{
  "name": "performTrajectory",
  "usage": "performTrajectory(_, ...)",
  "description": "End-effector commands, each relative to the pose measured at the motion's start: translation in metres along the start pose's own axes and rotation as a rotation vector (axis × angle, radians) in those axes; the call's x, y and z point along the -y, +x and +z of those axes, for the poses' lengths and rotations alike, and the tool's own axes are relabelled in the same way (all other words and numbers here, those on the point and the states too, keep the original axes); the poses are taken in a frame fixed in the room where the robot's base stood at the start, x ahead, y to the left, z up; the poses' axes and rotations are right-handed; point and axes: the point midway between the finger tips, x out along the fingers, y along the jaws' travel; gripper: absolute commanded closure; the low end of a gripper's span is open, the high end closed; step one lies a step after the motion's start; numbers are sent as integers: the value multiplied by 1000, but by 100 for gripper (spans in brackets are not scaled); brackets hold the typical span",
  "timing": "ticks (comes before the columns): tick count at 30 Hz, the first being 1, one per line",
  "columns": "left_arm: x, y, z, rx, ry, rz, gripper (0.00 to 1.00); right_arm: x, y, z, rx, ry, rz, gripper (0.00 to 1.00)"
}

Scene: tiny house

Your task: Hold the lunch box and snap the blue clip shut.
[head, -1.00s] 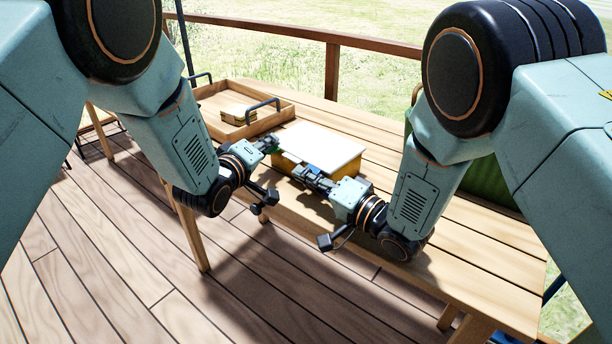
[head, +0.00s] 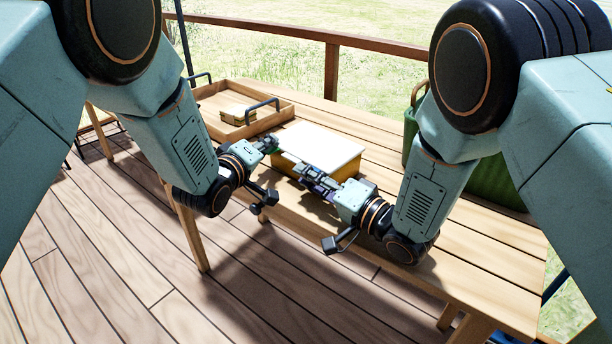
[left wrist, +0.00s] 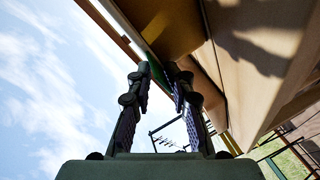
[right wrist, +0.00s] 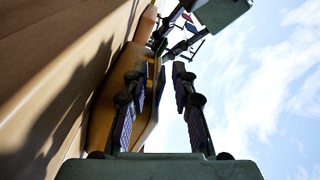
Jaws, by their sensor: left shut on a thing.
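The lunch box (head: 330,144) has a white lid and a yellow body and sits on the table. My left gripper (head: 273,143) is at its left end, shut on it. My right gripper (head: 304,173) is at the near long side. In the right wrist view its fingers (right wrist: 162,72) are apart, with sky between them and the yellow wall beside the left finger. The blue clip cannot be made out clearly; the right fingers cover that part of the near side.
The slatted wooden table (head: 470,248) is clear to the right of the box. A green container (head: 485,183) stands behind my right arm. A railing (head: 331,70) runs behind.

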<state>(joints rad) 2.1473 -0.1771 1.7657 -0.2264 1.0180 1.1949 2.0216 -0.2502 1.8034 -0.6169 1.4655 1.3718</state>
Motion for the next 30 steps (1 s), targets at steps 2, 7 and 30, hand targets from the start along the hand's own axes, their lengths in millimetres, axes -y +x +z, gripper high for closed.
performTrajectory(2, 9, -2, 7, 16, 1, -23, 100, -1, -14, 0, -2, 4, 2, 74)
performTrajectory(7, 9, -2, 7, 16, 1, -23, 100, 0, -50, -1, -6, 5, 2, 74)
performTrajectory(30, 9, -2, 7, 16, 1, -23, 100, 2, -111, 1, 0, -1, -3, 74)
